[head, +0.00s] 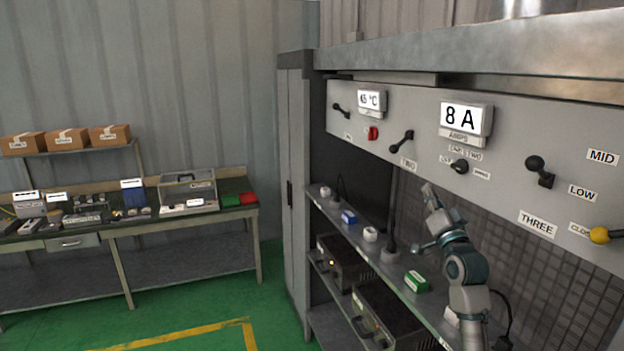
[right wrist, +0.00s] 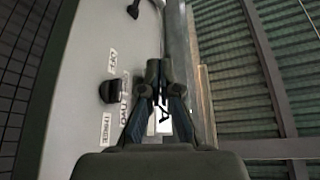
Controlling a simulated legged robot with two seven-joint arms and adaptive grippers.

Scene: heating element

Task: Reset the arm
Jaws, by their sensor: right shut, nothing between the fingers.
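My right arm rises from the lower right in the head view, with its right gripper (head: 430,196) in front of the panel's lower edge, below the small black selector knob (head: 459,166). In the right wrist view the right gripper (right wrist: 158,75) has its fingers together with nothing between them. The grey control panel (head: 400,137) carries black levers, one by the TWO label (head: 401,142) and one near the LOW label (head: 540,171). The panel's displays read 8 A (head: 465,117) and about 65 °C (head: 371,99). My left gripper is not in view.
A shelf (head: 340,213) under the panel holds small items, including a green box (head: 416,281) near my right arm. Dark boxed devices (head: 349,264) sit below. A workbench (head: 150,222) with tools and cartons stands at the left. Green floor (head: 200,300) is clear between.

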